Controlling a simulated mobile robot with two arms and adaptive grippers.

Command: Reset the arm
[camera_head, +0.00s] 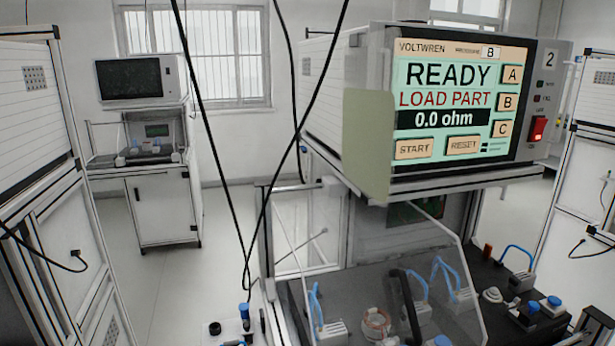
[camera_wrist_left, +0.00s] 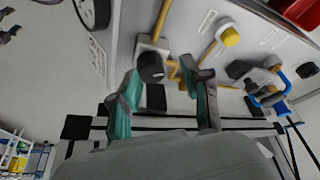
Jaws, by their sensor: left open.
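My left gripper (camera_wrist_left: 160,75) shows in the left wrist view with its two teal-padded fingers spread apart and nothing held between them. A black round knob (camera_wrist_left: 151,66) on a pale panel (camera_wrist_left: 195,20) lies beyond the gap between the fingertips; I cannot tell whether anything touches it. Neither gripper shows in the head view, and my right gripper is not identifiable in either view. In the head view the tester screen (camera_head: 455,100) reads READY, LOAD PART and 0.0 ohm. Below it, a copper-coloured ring part (camera_head: 376,325) sits behind a clear tilted cover (camera_head: 440,265).
A yellow-capped knob (camera_wrist_left: 229,36) and a blue clamp (camera_wrist_left: 268,100) stand on the panel to the right. In the head view, black cables (camera_head: 215,150) hang in front. A cabinet with a bench instrument (camera_head: 155,140) stands at the back left, with open floor (camera_head: 130,270) before it.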

